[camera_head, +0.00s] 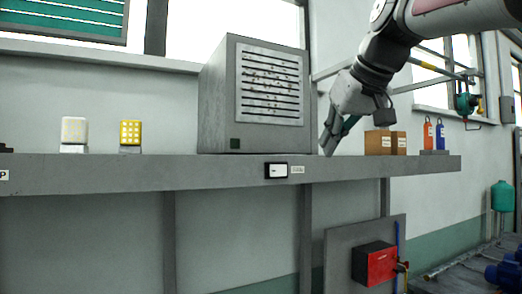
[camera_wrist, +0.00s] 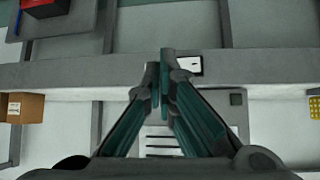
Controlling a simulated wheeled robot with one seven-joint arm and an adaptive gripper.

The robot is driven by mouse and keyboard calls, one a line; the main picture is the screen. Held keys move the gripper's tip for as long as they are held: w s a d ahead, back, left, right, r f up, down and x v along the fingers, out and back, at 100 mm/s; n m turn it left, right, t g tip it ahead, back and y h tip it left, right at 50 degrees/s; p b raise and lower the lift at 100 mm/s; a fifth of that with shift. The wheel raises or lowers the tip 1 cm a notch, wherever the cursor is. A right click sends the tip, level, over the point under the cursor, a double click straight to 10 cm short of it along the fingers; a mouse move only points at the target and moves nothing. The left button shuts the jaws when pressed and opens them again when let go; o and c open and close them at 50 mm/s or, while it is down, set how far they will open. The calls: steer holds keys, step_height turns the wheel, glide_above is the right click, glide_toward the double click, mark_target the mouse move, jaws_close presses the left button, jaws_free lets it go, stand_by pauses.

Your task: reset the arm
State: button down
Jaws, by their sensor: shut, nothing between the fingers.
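My gripper (camera_head: 328,147) hangs at the upper right in the head view, at the end of my arm. It is beside the right side of a grey louvred cabinet (camera_head: 218,100), with its fingertips near the level of the shelf top. In the wrist view my gripper (camera_wrist: 163,66) fills the middle, its two fingers close together and nothing between them. The louvred front of the cabinet (camera_wrist: 160,141) shows partly behind the fingers.
A long grey shelf (camera_head: 120,172) crosses the head view. It bears a white block (camera_head: 74,130), a yellow block (camera_head: 131,132), brown boxes (camera_head: 378,142), and an orange bottle (camera_head: 428,135) beside a blue bottle (camera_head: 440,135). A red box (camera_head: 381,266) is mounted below.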

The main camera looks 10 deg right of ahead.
stand_by(0.4)
steer(key=s+a+f+m+g, duration=0.1)
steer(key=s+f+g, duration=0.1)
steer(key=s+f, duration=0.9)
steer(key=s+a+f+m+g+h, duration=0.1)
steer(key=s+f, duration=1.1)
steer(key=f, duration=0.9)
steer(key=shift+s+a+g+h, duration=0.2)
steer(key=shift+g+h, duration=0.1)
steer(key=shift+g, duration=0.1)
